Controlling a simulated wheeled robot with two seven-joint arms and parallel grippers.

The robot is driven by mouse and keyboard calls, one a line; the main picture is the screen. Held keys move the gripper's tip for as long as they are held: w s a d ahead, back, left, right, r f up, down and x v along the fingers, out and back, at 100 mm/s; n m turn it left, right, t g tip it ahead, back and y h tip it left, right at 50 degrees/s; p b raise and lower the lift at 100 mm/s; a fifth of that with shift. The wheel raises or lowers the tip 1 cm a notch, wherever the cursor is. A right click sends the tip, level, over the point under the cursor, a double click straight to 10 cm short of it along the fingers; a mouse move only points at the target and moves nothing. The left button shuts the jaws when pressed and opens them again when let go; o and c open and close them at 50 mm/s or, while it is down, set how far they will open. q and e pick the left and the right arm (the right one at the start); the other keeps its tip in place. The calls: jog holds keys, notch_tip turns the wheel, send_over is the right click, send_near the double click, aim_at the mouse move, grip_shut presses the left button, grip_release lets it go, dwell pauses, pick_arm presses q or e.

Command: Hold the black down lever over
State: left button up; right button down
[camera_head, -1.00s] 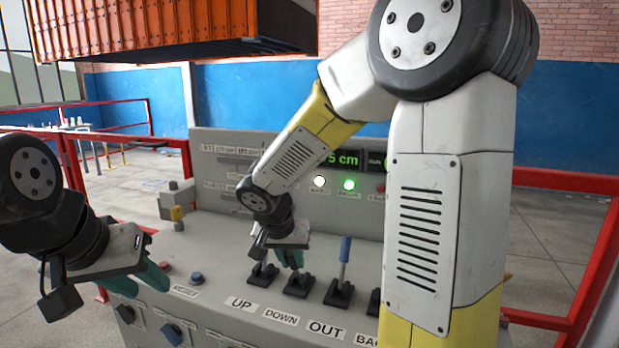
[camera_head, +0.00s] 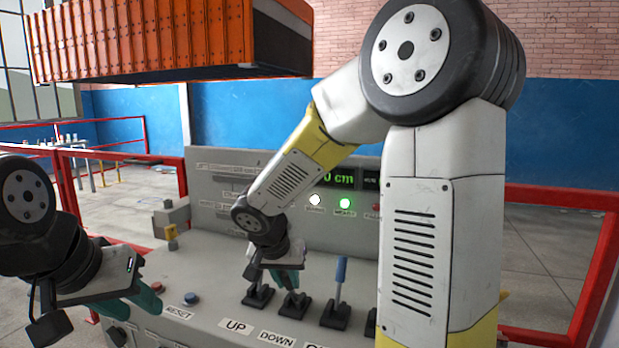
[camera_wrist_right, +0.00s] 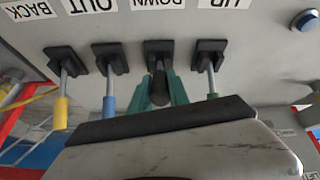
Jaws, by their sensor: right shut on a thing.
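The black down lever (camera_wrist_right: 159,88) rises from the slotted base beside the DOWN label. My right gripper (camera_wrist_right: 162,92) has its green fingers on either side of it, shut on it. In the head view my right gripper (camera_head: 285,277) reaches down to this lever's base (camera_head: 294,305), and the handle is mostly hidden there. How far the lever is tilted cannot be told. My left gripper (camera_head: 130,304) hangs at the left over the console, its green fingers apart and empty.
The UP lever (camera_wrist_right: 213,78) stands close on one side, the blue-handled OUT lever (camera_wrist_right: 108,95) on the other, then a yellow-handled lever (camera_wrist_right: 61,105). The console (camera_head: 215,280) carries a blue button (camera_head: 191,298). An orange ribbed mould (camera_head: 180,40) hangs behind. A green lamp (camera_head: 345,203) is lit.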

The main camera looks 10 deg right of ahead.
jog(key=shift+f, duration=0.1)
dwell(0.4)
jog(key=w+d+r, duration=0.2)
jog(key=w, duration=0.2)
jog(key=shift+w+d+r, duration=0.15)
jog(key=shift+d+r, duration=0.25)
jog(key=c, duration=1.3)
grip_release()
jog(key=shift+o, duration=0.2)
jog(key=v, duration=0.7)
jog(key=shift+r, duration=0.35)
